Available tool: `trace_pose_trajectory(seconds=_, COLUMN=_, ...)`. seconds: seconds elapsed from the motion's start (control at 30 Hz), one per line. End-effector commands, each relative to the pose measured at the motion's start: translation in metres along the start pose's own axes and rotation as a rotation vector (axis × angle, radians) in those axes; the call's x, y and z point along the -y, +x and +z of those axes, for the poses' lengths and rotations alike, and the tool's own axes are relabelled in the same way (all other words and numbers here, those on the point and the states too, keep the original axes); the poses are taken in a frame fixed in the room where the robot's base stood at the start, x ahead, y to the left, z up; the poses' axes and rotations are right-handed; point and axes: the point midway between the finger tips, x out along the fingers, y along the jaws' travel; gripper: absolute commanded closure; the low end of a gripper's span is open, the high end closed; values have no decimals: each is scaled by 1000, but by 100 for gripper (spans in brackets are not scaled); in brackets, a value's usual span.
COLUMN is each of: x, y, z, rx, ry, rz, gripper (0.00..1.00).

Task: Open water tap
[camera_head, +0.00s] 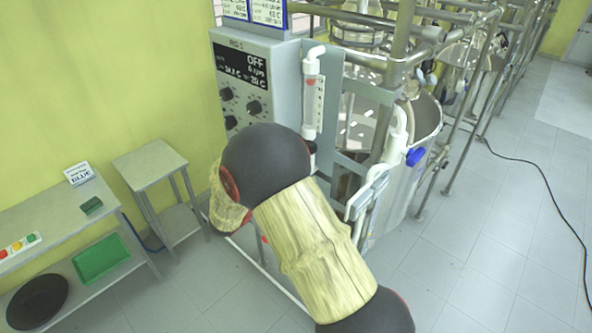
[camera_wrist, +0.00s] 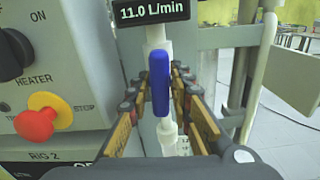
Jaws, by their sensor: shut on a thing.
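In the wrist view the water tap is a blue handle (camera_wrist: 159,82) on a white vertical pipe (camera_wrist: 167,136). The handle stands upright, in line with the pipe. My gripper (camera_wrist: 157,88) has its fingers on both sides of the handle and is shut on it. A black display (camera_wrist: 152,11) above the tap reads 11.0 L/min. In the head view my arm hides the gripper and the handle it holds.
A red and yellow stop button (camera_wrist: 37,124) and a heater knob (camera_wrist: 14,55) sit on the panel to the left. In the head view, a control box (camera_head: 246,84), steel pipe frames and a glass reactor (camera_head: 424,122) stand close to my arm. Floor is clear at right, except a black cable (camera_head: 553,190).

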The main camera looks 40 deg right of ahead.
Motion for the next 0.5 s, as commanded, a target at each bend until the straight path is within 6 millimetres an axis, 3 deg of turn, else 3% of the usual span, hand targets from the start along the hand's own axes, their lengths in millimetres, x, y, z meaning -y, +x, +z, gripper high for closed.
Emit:
trace_pose_trajectory(seconds=0.03, x=1, y=0, z=-2, rx=-2, ry=-2, rz=0, gripper=100)
trace_pose_trajectory(seconds=0.07, x=1, y=0, z=-2, rx=-2, ry=-2, rz=0, gripper=78)
trace_pose_trajectory(seconds=0.3, x=0, y=0, z=-1, rx=-1, ry=-1, rz=0, gripper=65)
trace_pose_trajectory(seconds=0.5, x=0, y=0, z=0, rx=-1, ry=0, rz=0, gripper=65)
